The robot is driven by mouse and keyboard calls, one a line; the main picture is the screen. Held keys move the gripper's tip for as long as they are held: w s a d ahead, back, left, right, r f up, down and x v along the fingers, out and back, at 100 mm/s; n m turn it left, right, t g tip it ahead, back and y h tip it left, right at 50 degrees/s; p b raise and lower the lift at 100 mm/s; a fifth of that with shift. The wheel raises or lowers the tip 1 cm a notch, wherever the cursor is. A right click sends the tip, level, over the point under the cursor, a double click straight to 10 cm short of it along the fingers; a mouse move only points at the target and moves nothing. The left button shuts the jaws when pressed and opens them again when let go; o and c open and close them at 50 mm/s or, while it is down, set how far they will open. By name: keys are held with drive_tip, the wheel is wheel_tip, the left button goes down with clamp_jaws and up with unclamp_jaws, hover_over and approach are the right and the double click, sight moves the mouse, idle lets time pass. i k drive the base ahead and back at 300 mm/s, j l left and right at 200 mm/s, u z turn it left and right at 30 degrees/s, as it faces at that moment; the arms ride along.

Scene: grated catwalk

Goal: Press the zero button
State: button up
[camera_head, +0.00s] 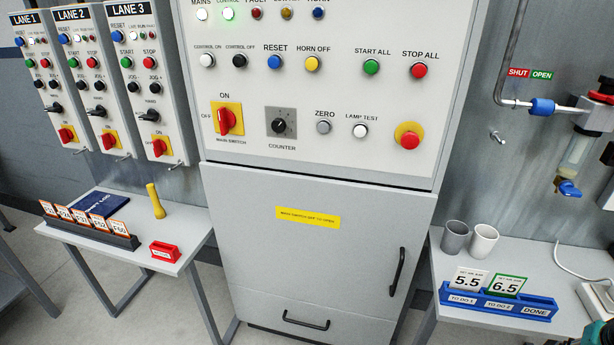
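The ZERO button (323,127) is a grey round push button on the light grey control panel (300,85). Its label ZERO is printed just above it. It sits right of the black COUNTER knob (279,126) and left of the white LAMP TEST button (360,131). Nothing covers the ZERO button, and nothing touches it.
A red emergency button (410,140) is farther right, and a red main switch (227,120) farther left. Below are a cabinet door with a black handle (398,271), a left table (190,235) and a right table (450,268). A cut-off teal and dark object is at bottom right.

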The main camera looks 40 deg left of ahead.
sight(324, 128)
drive_tip(key=k+l+u, duration=0.1)
drive_tip(key=u, duration=1)
drive_tip(key=i+u, duration=0.15)
drive_tip(key=u, duration=0.4)
